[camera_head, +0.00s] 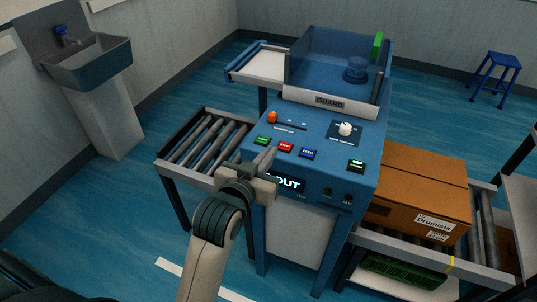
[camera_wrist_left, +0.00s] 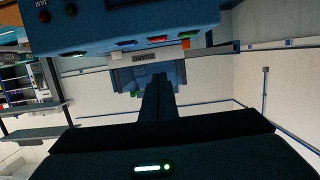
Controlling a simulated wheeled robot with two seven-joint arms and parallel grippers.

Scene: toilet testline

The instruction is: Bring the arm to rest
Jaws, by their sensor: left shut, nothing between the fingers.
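My left arm comes up from the bottom middle of the head view. Its left gripper (camera_head: 264,160) is in front of the blue machine's control panel (camera_head: 305,140), near the green button (camera_head: 262,141) and the red button (camera_head: 286,147). In the left wrist view the two dark fingers (camera_wrist_left: 158,95) lie together, shut, with nothing between them. I cannot tell whether the fingertips touch the panel. My right gripper is not in view.
A roller conveyor (camera_head: 195,140) joins the machine on the left. A cardboard box (camera_head: 420,190) sits on another conveyor at the right. A clear guard (camera_head: 320,65) stands on top of the machine. A sink (camera_head: 90,60) is at the far left, a blue stool (camera_head: 497,75) far right. Open blue floor lies left.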

